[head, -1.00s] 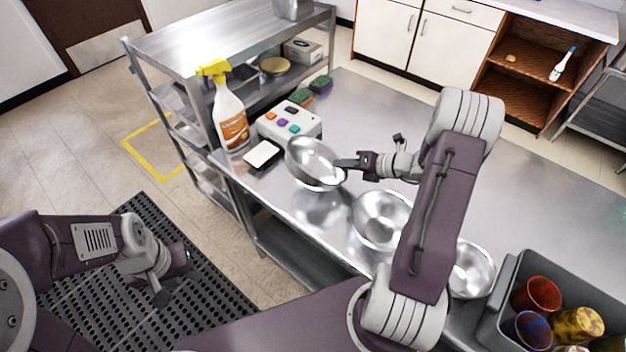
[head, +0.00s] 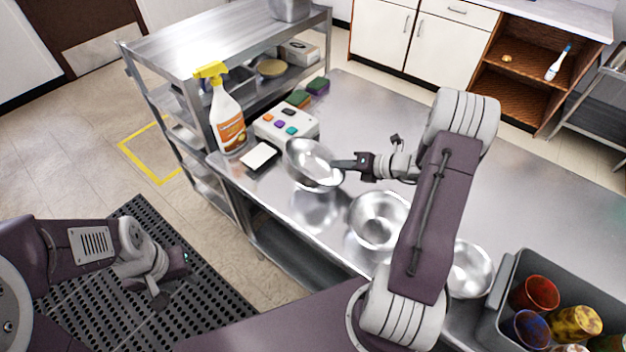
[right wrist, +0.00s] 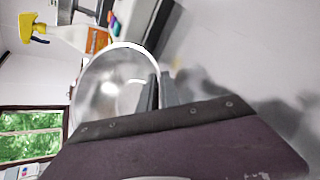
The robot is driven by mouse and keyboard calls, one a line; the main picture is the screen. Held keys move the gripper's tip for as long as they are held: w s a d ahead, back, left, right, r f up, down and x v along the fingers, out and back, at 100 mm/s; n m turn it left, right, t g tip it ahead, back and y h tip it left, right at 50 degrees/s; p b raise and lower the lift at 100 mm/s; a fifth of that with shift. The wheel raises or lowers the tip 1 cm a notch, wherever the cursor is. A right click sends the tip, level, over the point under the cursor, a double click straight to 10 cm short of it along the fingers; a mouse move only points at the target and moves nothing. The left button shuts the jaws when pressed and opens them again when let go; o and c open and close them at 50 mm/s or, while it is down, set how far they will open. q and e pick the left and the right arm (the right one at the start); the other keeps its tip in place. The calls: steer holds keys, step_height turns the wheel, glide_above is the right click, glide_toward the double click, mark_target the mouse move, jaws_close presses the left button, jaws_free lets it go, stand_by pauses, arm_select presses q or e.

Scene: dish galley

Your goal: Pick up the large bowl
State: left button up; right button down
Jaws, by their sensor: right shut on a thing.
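The large bowl (head: 303,172) is shiny steel and sits toward the far left part of the steel counter in the head view. My right gripper (head: 343,164) is shut on its right rim. The bowl looks tilted; whether its base touches the counter is unclear. In the right wrist view the bowl (right wrist: 105,90) has its rim between my right gripper's fingers (right wrist: 158,92). My left gripper (head: 172,273) hangs over the dark floor mat, away from the counter and apparently empty; its jaw opening is unclear.
Two other steel bowls, one in the middle (head: 366,233) and one partly behind my arm (head: 472,268), stand on the counter (head: 480,170). A spray bottle (head: 228,122), button box (head: 287,126) and grey bin of cups (head: 506,280) are nearby. The counter's far right is clear.

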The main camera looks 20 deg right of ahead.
step_height(320, 180, up, 5)
steer(key=shift+w+f+p, duration=0.15)
steer(key=shift+f+p, duration=0.05)
steer(key=shift+p, duration=0.1)
steer(key=w+a+r, duration=0.2)
steer(key=w, duration=0.1)
steer(key=w+a+r, duration=0.2)
steer(key=a, duration=0.1)
steer(key=w+a+r, duration=0.2)
steer(key=w, duration=0.1)
steer(key=shift+w+a+r, duration=0.2)
steer(key=shift+w+a, duration=0.05)
steer(key=shift+w, duration=0.1)
